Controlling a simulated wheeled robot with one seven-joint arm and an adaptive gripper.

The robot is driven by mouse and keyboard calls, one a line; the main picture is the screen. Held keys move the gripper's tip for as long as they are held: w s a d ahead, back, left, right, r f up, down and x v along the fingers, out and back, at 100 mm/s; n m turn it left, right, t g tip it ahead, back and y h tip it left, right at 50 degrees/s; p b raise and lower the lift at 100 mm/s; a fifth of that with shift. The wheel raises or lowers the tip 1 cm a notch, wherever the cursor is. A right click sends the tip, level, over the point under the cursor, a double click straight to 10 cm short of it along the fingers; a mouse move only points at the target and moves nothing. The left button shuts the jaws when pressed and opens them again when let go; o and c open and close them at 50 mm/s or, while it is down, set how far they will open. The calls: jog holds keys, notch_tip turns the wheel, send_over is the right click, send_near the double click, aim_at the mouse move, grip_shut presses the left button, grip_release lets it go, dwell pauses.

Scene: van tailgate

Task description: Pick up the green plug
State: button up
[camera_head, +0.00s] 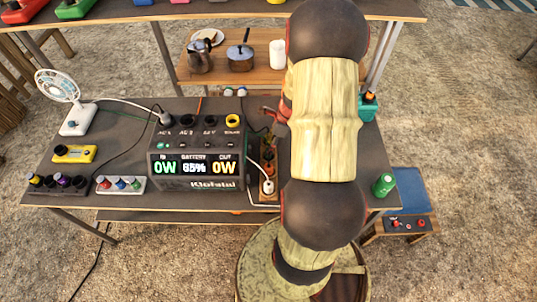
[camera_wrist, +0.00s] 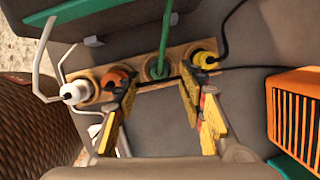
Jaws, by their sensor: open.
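The green plug (camera_wrist: 157,69) sits in a wooden strip (camera_wrist: 127,76) in the wrist view, with a green cord running up from it. My gripper (camera_wrist: 159,84) is open, its two yellow-and-black fingers apart on either side of the green plug in the picture. I cannot tell whether they touch it or how far above it they are. A white plug (camera_wrist: 74,93), an orange plug (camera_wrist: 116,77) and a yellow plug (camera_wrist: 206,60) share the strip. In the head view my arm hides most of that area; the white plug (camera_head: 268,187) shows beside it.
A power station (camera_head: 197,160) stands left of my arm. A fan (camera_head: 65,100), a yellow device (camera_head: 75,153) and a green can (camera_head: 383,185) share the table. In the wrist view an orange slatted box (camera_wrist: 295,115) is at right and a brown woven thing (camera_wrist: 35,120) at left.

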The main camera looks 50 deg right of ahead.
jog(key=b+x, duration=0.2)
jog(key=x, duration=0.3)
jog(key=shift+c, duration=0.2)
grip_shut()
dwell(0.3)
